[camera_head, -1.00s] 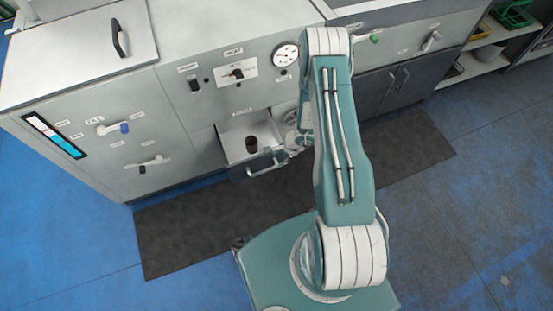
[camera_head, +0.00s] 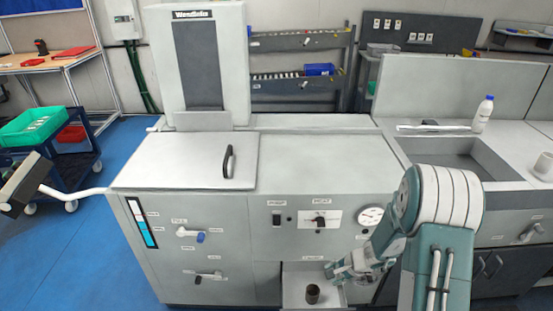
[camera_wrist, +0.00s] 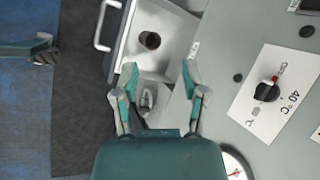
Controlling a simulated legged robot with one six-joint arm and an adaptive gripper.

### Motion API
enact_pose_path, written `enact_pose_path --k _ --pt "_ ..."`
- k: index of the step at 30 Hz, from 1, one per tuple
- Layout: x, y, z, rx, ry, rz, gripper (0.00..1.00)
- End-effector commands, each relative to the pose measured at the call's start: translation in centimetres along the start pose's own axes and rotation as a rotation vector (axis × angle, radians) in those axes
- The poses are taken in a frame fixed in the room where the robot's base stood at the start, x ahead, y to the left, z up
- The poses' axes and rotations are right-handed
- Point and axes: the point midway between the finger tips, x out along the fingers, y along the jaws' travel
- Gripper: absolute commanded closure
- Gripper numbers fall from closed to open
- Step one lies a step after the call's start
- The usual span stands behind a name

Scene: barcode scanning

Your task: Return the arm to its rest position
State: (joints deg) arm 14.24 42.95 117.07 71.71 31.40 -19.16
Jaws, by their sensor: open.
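My arm rises at the right of the head view and bends down to the front of the grey machine. My gripper (camera_head: 338,271) is at the upper right of the pulled-out drawer (camera_head: 293,294). In the wrist view my gripper (camera_wrist: 158,72) is open, with its two fingers apart. A small silver part of the machine or drawer shows between them, and I cannot tell what it is. A dark brown cup (camera_wrist: 150,40) stands upright in the drawer, apart from the fingers; it also shows in the head view (camera_head: 312,293).
The machine front carries a gauge (camera_head: 370,216), a knob panel (camera_head: 320,220) and valve handles (camera_head: 190,234). A sink (camera_head: 458,158) and a white bottle (camera_head: 483,113) are at the right. A blue cart with a green crate (camera_head: 35,126) stands at the left.

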Motion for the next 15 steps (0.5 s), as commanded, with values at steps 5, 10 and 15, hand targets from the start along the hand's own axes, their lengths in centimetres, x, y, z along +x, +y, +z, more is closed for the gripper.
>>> enact_pose_path --k 5,10,15 --pt "-5.8 -3.6 3.6 -0.186 0.002 -0.012 0.43" --pt "-10.8 -5.4 7.1 -0.352 0.011 -0.003 0.43" --pt "-15.5 -6.1 10.7 -0.512 0.033 0.018 0.43"
